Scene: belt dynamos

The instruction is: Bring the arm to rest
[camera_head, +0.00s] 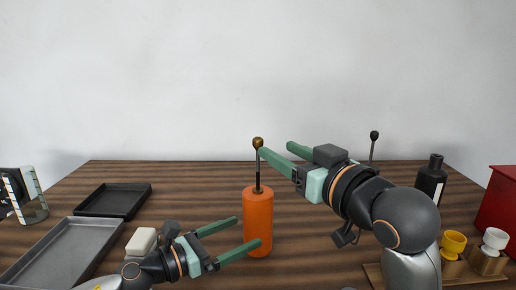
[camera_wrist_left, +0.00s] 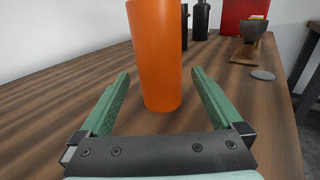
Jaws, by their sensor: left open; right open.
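My left gripper (camera_head: 238,238) is low over the table at the lower left of the head view. Its green fingers are open and point at an orange cylinder (camera_head: 258,222). In the left wrist view the open fingers (camera_wrist_left: 160,95) point toward the orange cylinder (camera_wrist_left: 156,60), which stands upright just ahead with nothing gripped. A thin rod with a brass ball (camera_head: 258,143) rises from the cylinder's top. My right gripper (camera_head: 274,150) is raised higher, with its open green fingers near that rod. I cannot tell whether they touch it.
On the wooden table (camera_head: 320,245), a grey tray (camera_head: 72,250), a black tray (camera_head: 113,200) and a white block (camera_head: 141,241) lie left. A black bottle (camera_head: 430,180), yellow cup (camera_head: 453,243), white cup (camera_head: 495,240) and red box (camera_head: 500,208) stand right.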

